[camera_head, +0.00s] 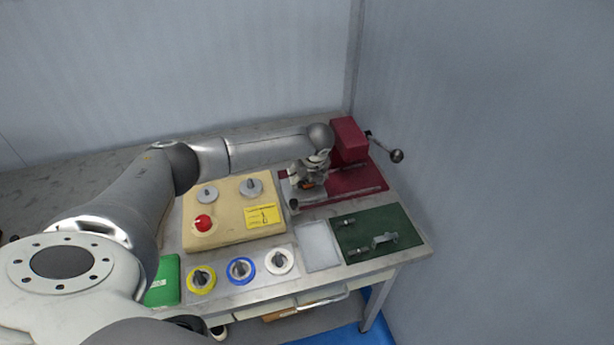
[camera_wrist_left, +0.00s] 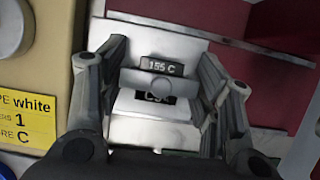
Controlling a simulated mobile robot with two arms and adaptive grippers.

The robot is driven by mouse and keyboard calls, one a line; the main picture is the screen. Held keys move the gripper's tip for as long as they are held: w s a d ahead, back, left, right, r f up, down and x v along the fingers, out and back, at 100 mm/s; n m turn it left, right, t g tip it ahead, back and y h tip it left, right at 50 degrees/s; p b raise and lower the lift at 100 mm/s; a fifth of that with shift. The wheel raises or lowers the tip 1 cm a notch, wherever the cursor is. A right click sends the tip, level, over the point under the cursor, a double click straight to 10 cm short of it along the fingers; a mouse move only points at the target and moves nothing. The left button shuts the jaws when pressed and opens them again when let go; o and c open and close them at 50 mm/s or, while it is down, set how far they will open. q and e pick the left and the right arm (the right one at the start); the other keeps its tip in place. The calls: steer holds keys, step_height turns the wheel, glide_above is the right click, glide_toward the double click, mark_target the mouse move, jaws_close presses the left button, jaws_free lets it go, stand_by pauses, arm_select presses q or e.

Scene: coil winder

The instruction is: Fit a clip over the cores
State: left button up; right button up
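My left gripper (camera_head: 308,184) is over a metal fixture at the front of the red winder (camera_head: 349,142). In the left wrist view its two fingers (camera_wrist_left: 162,62) stand well apart, on either side of the fixture. A grey bar with a round knob (camera_wrist_left: 161,86), perhaps a clip, spans the space between them. Whether the fingers press on it is unclear. A grey bracket (camera_head: 384,240) lies on the green mat (camera_head: 400,222). My right gripper is not visible.
A beige panel (camera_head: 232,232) with a red knob and a yellow note (camera_head: 263,216) stands left of the winder. Yellow, blue and white spools (camera_head: 279,262) line the front, beside an empty pale tray (camera_head: 318,246). A ball-ended crank (camera_head: 396,156) sticks out right. A wall closes the right side.

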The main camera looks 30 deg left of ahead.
arm_select(q)
steer(key=o, duration=0.4)
steer(key=v, duration=1.2)
steer(key=shift+a, duration=0.1)
